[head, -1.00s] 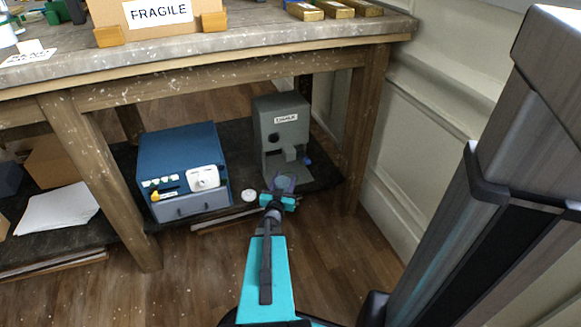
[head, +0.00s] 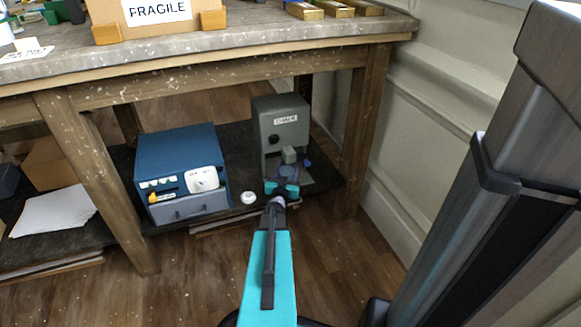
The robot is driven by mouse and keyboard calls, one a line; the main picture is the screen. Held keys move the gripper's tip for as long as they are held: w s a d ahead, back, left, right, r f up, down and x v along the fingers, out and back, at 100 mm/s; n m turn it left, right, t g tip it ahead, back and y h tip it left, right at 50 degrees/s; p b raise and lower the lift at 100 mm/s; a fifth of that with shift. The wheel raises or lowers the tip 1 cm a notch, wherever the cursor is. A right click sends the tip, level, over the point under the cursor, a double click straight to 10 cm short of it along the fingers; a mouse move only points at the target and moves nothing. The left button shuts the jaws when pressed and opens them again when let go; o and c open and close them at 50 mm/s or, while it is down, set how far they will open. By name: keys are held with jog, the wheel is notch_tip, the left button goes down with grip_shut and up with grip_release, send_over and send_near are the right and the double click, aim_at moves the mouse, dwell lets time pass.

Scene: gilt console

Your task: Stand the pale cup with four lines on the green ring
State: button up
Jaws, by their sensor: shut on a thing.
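My gripper (head: 284,177) reaches under the table to the front of a grey machine (head: 268,128) with a label that seems to read CHALK. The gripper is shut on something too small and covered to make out. I cannot identify a pale cup with four lines or a green ring. A small round white thing (head: 248,197) lies on the dark shelf, left of the gripper and apart from it; its markings are too small to read.
A blue box (head: 177,152) with a white dial and several small switches stands left on the shelf (head: 240,140). Wooden table legs (head: 362,130) flank the opening. The tabletop (head: 250,38) overhangs it, holding a FRAGILE box (head: 155,18). A wall is at the right.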

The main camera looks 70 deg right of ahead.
jog(key=d, duration=0.1)
jog(key=d+b, duration=0.1)
jog(key=d, duration=0.2)
jog(key=shift+w+f, duration=0.1)
jog(key=shift+w, duration=0.2)
jog(key=shift+a+f+b, duration=0.2)
jog(key=shift+f+b, duration=0.3)
jog(key=shift+f, duration=0.15)
jog(key=shift+f, duration=0.15)
jog(key=o, duration=1.1)
jog(key=shift+a+r, duration=0.1)
jog(key=shift+r, duration=0.1)
jog(key=shift+s+a, duration=0.15)
jog(key=shift+a, duration=0.45)
jog(key=shift+s+a+p, duration=0.25)
jog(key=shift+a+p, duration=0.25)
jog(key=shift+a, duration=1.25)
jog(key=shift+s+a+p, duration=0.2)
jog(key=shift+a+p, duration=0.35)
jog(key=shift+a, duration=1.25)
jog(key=shift+s+a+p, duration=0.25)
jog(key=shift+a+p, duration=0.25)
jog(key=shift+a, duration=1.25)
